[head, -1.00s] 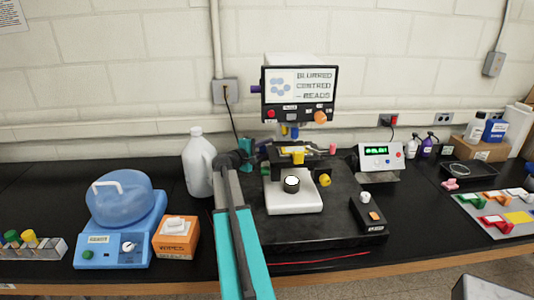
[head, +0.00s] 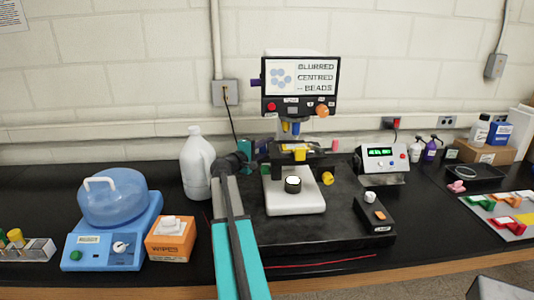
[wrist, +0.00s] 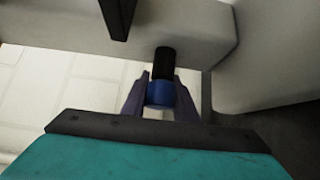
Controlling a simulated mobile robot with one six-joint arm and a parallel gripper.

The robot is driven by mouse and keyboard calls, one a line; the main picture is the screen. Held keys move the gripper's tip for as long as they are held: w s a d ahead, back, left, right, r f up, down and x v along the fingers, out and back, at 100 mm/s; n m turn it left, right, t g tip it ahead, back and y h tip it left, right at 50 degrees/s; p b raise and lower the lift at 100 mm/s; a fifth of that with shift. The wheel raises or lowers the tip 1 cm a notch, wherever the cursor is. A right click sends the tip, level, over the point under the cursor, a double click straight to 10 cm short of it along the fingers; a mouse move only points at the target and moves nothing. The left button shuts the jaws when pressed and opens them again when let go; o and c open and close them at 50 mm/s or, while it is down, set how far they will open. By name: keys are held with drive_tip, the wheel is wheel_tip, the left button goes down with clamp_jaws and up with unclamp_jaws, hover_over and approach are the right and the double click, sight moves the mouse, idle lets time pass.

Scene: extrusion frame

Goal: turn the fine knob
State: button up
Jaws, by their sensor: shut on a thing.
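The fine knob (wrist: 160,95) is a blue cylinder on a dark shaft in the wrist view. My gripper (wrist: 161,77) is shut on it, with one finger on each side. The shaft runs into the pale body of the microscope. In the head view my arm reaches up to the left side of the microscope (head: 292,201), and the gripper and blue knob are hard to make out there. The microscope's screen (head: 301,84) reads "BLURRED CENTRED -- BEADS". A yellow knob (head: 328,178) shows on its right side.
A white jug (head: 196,165) stands close left of my arm. An orange wipes box (head: 171,243) and a blue device (head: 108,250) are further left. A dark lamp box (head: 374,216) and a unit with a green display (head: 381,165) stand to the right.

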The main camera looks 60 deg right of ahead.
drive_tip(key=shift+m+h+b, duration=0.6)
drive_tip(key=shift+b, duration=2.85)
drive_tip(key=shift+r+b, duration=0.25)
drive_tip(key=shift+b, duration=0.25)
drive_tip(key=o, duration=1.1)
drive_tip(key=shift+c, duration=0.2)
drive_tip(key=shift+a, duration=0.1)
drive_tip(key=w+a+f+b, duration=0.1)
drive_tip(key=w+a+b, duration=0.1)
drive_tip(key=a, duration=1.1)
drive_tip(key=shift+a+f, duration=0.15)
drive_tip(key=shift+f, duration=0.1)
drive_tip(key=shift+w, duration=0.1)
